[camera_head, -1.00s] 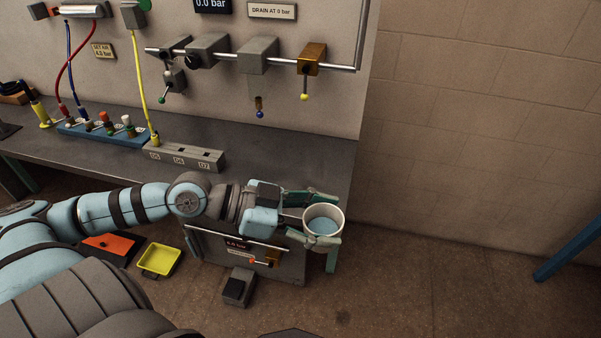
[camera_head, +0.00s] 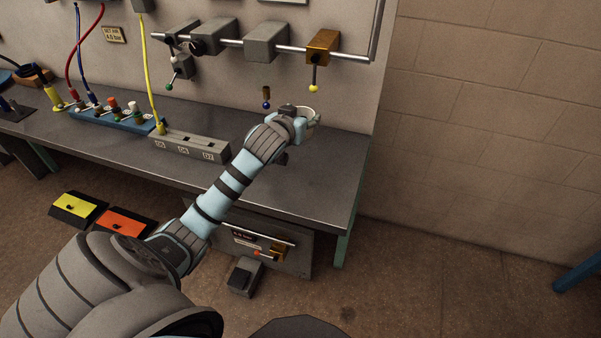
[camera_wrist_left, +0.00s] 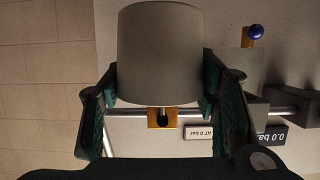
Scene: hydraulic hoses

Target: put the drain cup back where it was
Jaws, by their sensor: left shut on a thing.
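The drain cup (camera_head: 311,112) is a pale, plain cup, held above the right part of the bench top near the back panel. My left gripper (camera_head: 305,122) is shut on it, one finger on each side. The cup also fills the upper middle of the left wrist view (camera_wrist_left: 160,55), between the two dark green fingers. That view shows its outer wall; its inside is hidden there. In the head view my wrist hides most of the cup. My right gripper is not in view.
The grey bench (camera_head: 300,195) is clear at its right end. A slotted grey block (camera_head: 188,146) and a blue rack (camera_head: 115,118) stand farther left. Above, a pipe carries several valves, including a brass one (camera_head: 322,46). A blue-tipped drain (camera_head: 266,98) hangs left of the cup.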

